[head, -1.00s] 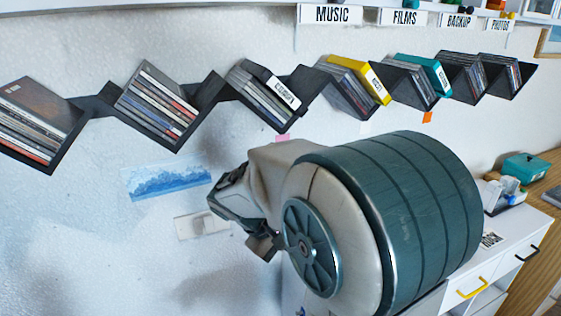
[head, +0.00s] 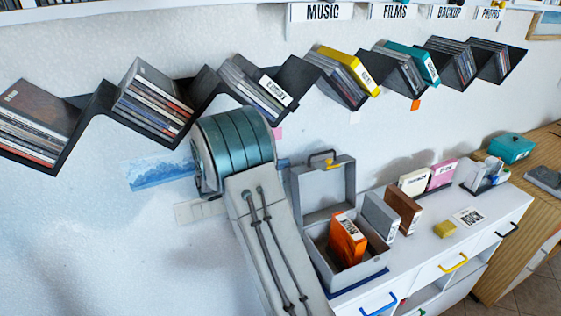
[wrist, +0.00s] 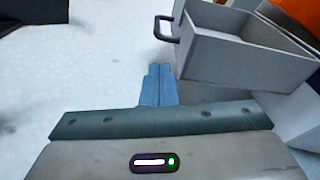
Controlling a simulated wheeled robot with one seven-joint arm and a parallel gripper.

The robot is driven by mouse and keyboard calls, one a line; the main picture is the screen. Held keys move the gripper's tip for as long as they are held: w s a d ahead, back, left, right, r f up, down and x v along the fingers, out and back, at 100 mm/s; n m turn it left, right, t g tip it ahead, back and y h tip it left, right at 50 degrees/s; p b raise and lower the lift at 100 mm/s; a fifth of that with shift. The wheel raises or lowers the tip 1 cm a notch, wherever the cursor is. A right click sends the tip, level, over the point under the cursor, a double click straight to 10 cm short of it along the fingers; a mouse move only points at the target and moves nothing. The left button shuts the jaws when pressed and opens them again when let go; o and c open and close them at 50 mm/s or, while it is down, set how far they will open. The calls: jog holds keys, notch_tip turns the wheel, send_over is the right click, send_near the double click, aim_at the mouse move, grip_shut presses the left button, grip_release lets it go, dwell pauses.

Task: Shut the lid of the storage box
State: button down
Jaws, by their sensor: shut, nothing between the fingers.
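The grey storage box (head: 335,274) stands on the white cabinet right of my arm in the head view, with an orange case (head: 347,240) inside. Its lid (head: 318,198) is open, standing upright at the back, with a dark handle (head: 324,155) on its top edge. In the wrist view the lid (wrist: 225,60) is at the upper right, its handle (wrist: 165,28) pointing left. My gripper (wrist: 160,70) shows there as two blue fingers pressed together, empty. The fingertips appear just below the handle and left of the lid; contact cannot be told. My arm mostly hides the gripper in the head view.
A grey case (head: 381,215), a brown case (head: 404,210) and a yellow block (head: 445,229) are on the cabinet right of the box. A zigzag wall shelf (head: 200,85) of discs runs above.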

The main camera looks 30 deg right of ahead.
aim_at(301, 166)
jog(key=d, duration=0.2)
jog(key=d+p, duration=0.1)
jog(key=d, duration=0.1)
jog(key=d+p, duration=0.1)
jog(key=d, duration=0.2)
jog(key=shift+w+f, duration=0.2)
jog(key=shift+f, duration=0.05)
